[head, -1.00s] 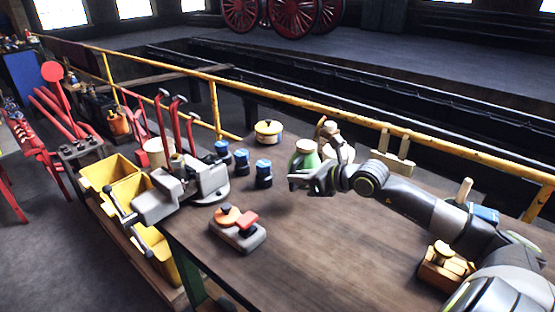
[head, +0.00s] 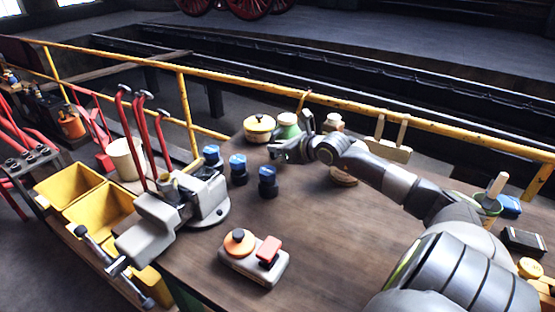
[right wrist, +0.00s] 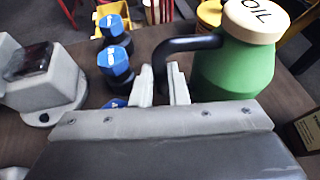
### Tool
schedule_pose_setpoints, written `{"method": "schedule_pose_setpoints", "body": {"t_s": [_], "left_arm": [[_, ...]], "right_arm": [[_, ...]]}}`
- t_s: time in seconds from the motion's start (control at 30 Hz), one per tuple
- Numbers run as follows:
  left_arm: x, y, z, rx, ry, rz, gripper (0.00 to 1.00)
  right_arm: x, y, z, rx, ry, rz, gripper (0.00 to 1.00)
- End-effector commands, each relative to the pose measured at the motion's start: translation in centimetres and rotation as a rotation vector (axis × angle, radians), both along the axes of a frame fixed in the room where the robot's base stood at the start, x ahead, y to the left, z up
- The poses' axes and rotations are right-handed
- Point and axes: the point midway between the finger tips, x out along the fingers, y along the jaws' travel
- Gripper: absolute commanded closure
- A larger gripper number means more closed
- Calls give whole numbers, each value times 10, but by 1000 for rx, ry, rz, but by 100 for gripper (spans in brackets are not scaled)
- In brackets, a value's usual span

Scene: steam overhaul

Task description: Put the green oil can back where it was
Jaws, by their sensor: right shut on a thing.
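The green oil can (head: 288,127) shows in the head view behind my right gripper (head: 277,150), toward the back edge of the bench. In the right wrist view, the green can (right wrist: 235,72) has a cream top marked "OIL" and stands roughly upright. Its dark handle (right wrist: 190,44) runs down between the jaws of my right gripper (right wrist: 164,86), which is shut on it. The can's base is hidden in both views, so I cannot tell whether it touches the bench. My left gripper is not in view.
Several blue-capped jars (head: 238,168) stand nearer, by the vise (head: 180,215). A yellow rail (head: 400,126) runs behind. The middle bench (head: 320,230) is clear.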

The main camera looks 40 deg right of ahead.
Motion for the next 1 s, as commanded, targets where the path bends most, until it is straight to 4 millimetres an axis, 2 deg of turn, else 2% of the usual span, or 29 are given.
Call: {"method": "schedule_pose_setpoints", "body": {"t_s": [0.17,0.4,0.77,0.8,0.87,1.0], "left_arm": [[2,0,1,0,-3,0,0],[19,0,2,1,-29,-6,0],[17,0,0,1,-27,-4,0],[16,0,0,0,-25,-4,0],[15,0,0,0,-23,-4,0],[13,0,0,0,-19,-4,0]], "right_arm": [[1,0,-16,-1,-4,2,100],[1,1,-47,0,-4,1,100],[1,0,-51,-4,-5,3,100],[0,0,-53,-2,-1,1,85],[0,0,-52,-2,-1,1,77],[0,0,-52,-2,-1,1,77]]}}
